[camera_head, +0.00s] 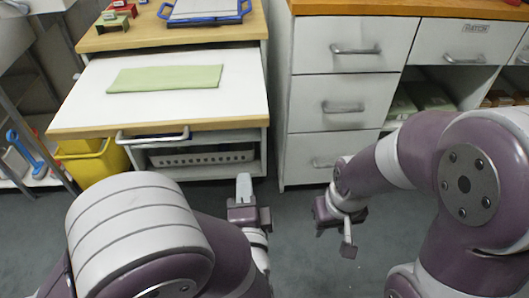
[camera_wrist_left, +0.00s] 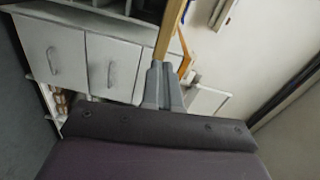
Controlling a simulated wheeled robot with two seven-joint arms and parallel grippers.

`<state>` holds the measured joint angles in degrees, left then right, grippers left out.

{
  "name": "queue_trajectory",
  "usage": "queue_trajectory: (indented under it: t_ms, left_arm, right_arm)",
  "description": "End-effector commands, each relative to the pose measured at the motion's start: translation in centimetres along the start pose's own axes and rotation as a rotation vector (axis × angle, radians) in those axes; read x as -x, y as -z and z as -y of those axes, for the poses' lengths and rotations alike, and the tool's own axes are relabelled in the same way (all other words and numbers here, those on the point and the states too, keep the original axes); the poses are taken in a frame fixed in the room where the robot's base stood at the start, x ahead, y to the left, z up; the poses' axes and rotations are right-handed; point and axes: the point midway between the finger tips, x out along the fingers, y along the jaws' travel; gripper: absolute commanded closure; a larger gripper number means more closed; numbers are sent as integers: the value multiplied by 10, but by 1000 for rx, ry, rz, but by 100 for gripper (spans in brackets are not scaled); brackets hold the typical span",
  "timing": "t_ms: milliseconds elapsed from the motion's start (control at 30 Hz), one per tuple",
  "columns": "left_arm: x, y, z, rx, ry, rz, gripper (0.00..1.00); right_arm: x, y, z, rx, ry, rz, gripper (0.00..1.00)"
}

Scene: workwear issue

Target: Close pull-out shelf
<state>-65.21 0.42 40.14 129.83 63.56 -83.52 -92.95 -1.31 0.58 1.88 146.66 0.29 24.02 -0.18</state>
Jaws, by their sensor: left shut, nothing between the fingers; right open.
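The pull-out shelf (camera_head: 235,98) is a white board with a wooden front edge. It sticks out from under the wooden counter on the left, and a folded green cloth (camera_head: 165,78) lies flat on it. My left gripper (camera_head: 244,182) is shut and empty, in front of the shelf's right side and apart from it in the head view. In the left wrist view its fingers (camera_wrist_left: 163,84) are together, with a wooden edge behind their tips; I cannot tell whether they touch. My right gripper (camera_head: 335,233) is open and empty, low in front of the drawer cabinet.
A handle (camera_head: 152,137) and a grey basket (camera_head: 200,156) are under the shelf. A white drawer cabinet (camera_head: 342,75) stands to the right. A yellow bucket (camera_head: 95,165) is at the left. Grey floor (camera_head: 300,262) lies open between my arms.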

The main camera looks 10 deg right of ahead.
Motion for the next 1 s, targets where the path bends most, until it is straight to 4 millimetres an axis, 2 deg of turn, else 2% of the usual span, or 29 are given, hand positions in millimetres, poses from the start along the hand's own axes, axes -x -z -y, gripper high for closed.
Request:
queue_trajectory:
  t_ms: [67, 233, 700, 833, 1000]
  left_arm:
    - [-1, -2, 8, -72, 40, 7, 100]
    - [-18, -2, 6, -99, 41, 11, 100]
    - [-115, -2, 8, -98, 40, 7, 100]
    - [-131, -2, 11, -97, 40, 5, 100]
    - [-140, -2, 13, -99, 38, 5, 100]
  right_arm:
    - [0, 0, 0, 0, 0, 0, 53]
    - [-9, -1, 0, 0, 0, 1, 53]
    - [-47, -6, 0, 0, 0, 1, 53]
    - [-53, -7, 0, 0, 0, 1, 53]
    - [-55, -7, 0, 0, 0, 1, 53]
